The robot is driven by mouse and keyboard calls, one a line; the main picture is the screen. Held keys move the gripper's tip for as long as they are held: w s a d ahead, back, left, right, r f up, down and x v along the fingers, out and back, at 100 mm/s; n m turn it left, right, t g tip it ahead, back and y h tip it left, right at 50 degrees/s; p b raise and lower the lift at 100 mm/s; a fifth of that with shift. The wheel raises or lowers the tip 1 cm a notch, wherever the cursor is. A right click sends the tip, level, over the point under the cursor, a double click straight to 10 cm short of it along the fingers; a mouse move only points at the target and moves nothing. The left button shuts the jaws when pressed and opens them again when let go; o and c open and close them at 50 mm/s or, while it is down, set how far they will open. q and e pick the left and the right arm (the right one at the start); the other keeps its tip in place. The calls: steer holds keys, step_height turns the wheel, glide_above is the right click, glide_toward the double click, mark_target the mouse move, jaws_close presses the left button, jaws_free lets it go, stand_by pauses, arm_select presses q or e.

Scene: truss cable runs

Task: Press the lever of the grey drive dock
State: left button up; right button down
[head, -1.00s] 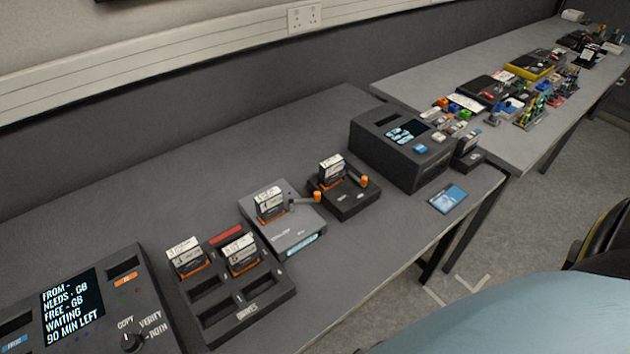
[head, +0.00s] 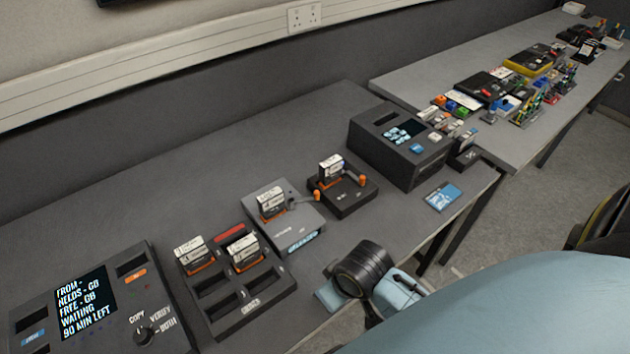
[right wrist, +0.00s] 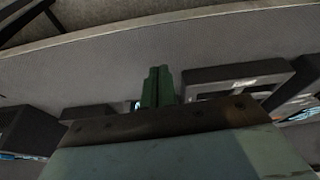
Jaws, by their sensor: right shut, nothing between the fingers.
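The grey drive dock (head: 299,236) sits mid-desk, with a drive (head: 270,200) upright in its slot. Its lever (head: 306,199) runs from the top to the right and ends in an orange tip. My right arm comes in from the lower right in the head view, its dark wrist joint in front of the dock, near the desk's front edge; its fingers cannot be made out there. In the right wrist view my right gripper (right wrist: 157,86) shows two green fingers closed together, empty, above bare desk. My left gripper is not in view.
A black dock (head: 345,202) with its own drive and orange-tipped lever stands right behind the grey dock. A black drive tray (head: 250,307) and a copy console (head: 105,328) stand left. A dark box with a screen (head: 425,165) and a blue card (head: 443,197) are right.

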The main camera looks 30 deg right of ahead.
steer(key=shift+m, duration=0.3)
steer(key=w, duration=0.3)
steer(key=w+d, duration=0.1)
steer(key=w, duration=0.4)
steer(key=shift+w+d, duration=0.15)
steer(key=shift+w, duration=0.15)
steer(key=w+d+r+m, duration=0.1)
steer(key=w+d+r, duration=0.15)
steer(key=w, duration=0.45)
step_height(320, 180, up, 8)
steer(key=m+h, duration=0.1)
steer(key=m, duration=0.3)
glide_above(303, 198)
steer(key=d, duration=0.4)
steer(key=shift+w+f+p, duration=0.1)
steer(key=shift+f+p, duration=0.1)
steer(key=shift+p, duration=0.25)
steer(key=shift+n+h, duration=0.3)
steer(key=b+x, duration=0.2)
steer(key=x, duration=0.8)
steer(key=shift+a, duration=0.15)
steer(key=shift+s+a+p, duration=0.25)
steer(key=shift+s+p, duration=0.25)
steer(key=shift+s, duration=0.4)
steer(key=shift+s+a+p, duration=0.25)
steer(key=shift+s+p, duration=0.2)
steer(key=shift+s, duration=0.45)
